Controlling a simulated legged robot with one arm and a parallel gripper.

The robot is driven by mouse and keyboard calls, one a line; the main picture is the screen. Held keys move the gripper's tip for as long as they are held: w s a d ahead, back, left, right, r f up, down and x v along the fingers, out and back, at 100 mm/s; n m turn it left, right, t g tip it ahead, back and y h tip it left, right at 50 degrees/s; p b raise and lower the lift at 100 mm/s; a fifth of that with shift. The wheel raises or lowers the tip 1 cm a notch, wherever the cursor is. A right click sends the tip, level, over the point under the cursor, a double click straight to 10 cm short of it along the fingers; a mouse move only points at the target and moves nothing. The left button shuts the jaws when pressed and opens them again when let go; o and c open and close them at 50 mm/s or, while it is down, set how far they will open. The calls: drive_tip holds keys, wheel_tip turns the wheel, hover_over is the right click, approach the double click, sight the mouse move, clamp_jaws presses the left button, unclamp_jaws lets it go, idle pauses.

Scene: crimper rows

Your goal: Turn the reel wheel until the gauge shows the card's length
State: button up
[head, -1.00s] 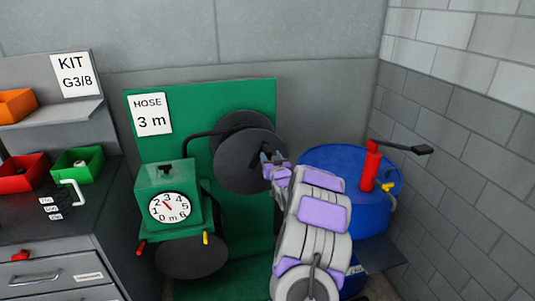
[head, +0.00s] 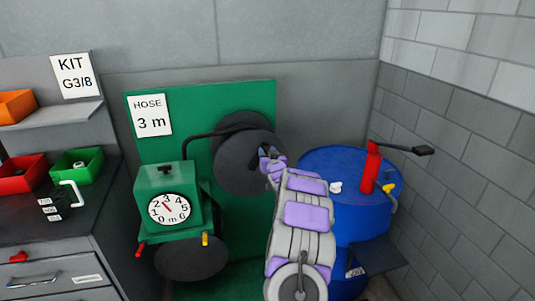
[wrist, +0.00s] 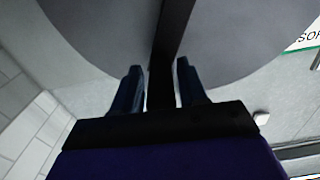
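The reel wheel is a dark grey disc (head: 238,164) in front of the green panel, with a second disc behind it. The gauge (head: 169,207) on the green box has its needle pointing up and left, near 2. The hose card (head: 150,115) reads 3 m. My gripper (head: 265,160) is at the right edge of the front disc. In the wrist view its two dark fingers (wrist: 158,90) stand apart, with a dark upright strip (wrist: 162,80) between them and grey disc faces (wrist: 105,35) on both sides. I cannot tell if the fingers touch the strip.
A blue drum (head: 350,205) with a red pump (head: 370,168) and black lever stands right of my arm. A black disc (head: 190,258) lies below the gauge box. Bins and a drawer cabinet (head: 45,245) are at left; a block wall (head: 470,150) bounds the right.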

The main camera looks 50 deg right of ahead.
clamp_jaws()
idle(0.4)
drive_tip(key=shift+s+d+m+p, duration=0.3)
drive_tip(key=shift+m+p, duration=0.1)
drive_tip(key=shift+p, duration=0.7)
drive_tip(key=d+f+m+p, duration=0.1)
drive_tip(key=s+d+f+m+p, duration=0.1)
drive_tip(key=p, duration=0.1)
drive_tip(key=f+m+p, duration=0.1)
drive_tip(key=p, duration=0.1)
drive_tip(key=shift+s+d+f, duration=0.3)
drive_tip(key=shift+d, duration=0.1)
drive_tip(key=shift+o, duration=1.1)
unclamp_jaws()
